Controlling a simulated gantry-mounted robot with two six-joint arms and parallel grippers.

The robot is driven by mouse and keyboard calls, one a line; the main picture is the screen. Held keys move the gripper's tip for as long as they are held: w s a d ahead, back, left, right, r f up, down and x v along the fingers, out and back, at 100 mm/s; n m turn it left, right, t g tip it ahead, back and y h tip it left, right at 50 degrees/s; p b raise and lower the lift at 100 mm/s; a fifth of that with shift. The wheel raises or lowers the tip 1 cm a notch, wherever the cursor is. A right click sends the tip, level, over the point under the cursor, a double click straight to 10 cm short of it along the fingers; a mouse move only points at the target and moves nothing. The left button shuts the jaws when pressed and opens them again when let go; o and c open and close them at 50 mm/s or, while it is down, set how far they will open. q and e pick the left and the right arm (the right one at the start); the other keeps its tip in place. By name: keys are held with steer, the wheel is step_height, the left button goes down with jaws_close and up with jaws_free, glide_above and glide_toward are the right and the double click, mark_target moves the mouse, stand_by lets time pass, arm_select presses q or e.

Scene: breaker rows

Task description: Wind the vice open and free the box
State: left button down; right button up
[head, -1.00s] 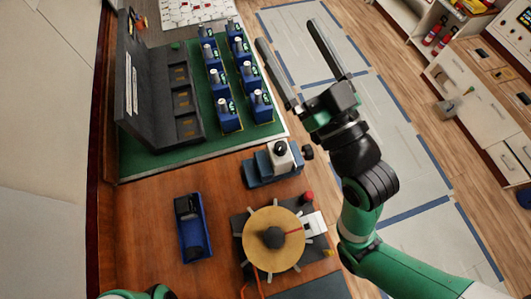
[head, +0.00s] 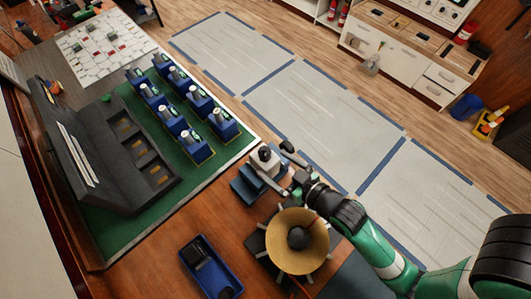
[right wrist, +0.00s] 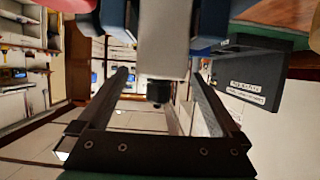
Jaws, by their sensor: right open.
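The blue vice (head: 247,187) stands on the wooden bench beside the green mat. The vice's handle is partly hidden or hard to tell from the fingers. My left gripper is out of view.
A round brass-coloured disc (head: 285,262) with a dark hub stands just in front of the vice, close to my right arm. A blue tray (head: 222,268) lies to its left.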

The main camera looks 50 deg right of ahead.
steer(key=x, duration=0.7)
steer(key=shift+w, duration=0.25)
jaws_close()
steer(key=shift+s+d, duration=0.1)
steer(key=shift+d, duration=0.1)
stand_by(0.4)
jaws_free()
steer(key=v, duration=1.1)
steer(key=shift+s, duration=0.35)
